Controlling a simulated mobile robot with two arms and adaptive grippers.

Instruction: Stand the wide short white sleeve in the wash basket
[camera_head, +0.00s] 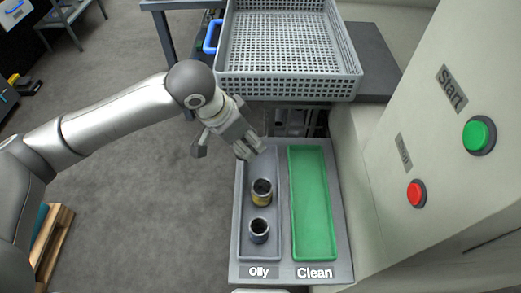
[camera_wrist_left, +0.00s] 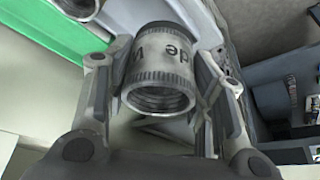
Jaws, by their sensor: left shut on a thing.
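My left gripper (camera_head: 250,148) is over the far end of the grey "Oily" tray (camera_head: 244,235). In the left wrist view its fingers are shut on a short, wide, pale sleeve (camera_wrist_left: 160,68) with ridged ends and dark lettering, partly readable as "de". The sleeve is hard to make out in the head view, hidden by the gripper. The wash basket (camera_head: 290,87) is a grey mesh crate with a blue handle, beyond the trays at the top. Its visible floor is empty. My right gripper is not in view.
Two other sleeves stand in the "Oily" tray: one with a yellowish body (camera_head: 262,198) and a grey one (camera_head: 259,237). The green "Clean" tray (camera_head: 313,205) is empty. A machine panel with a green button (camera_head: 478,135) and red button (camera_head: 416,193) rises at right.

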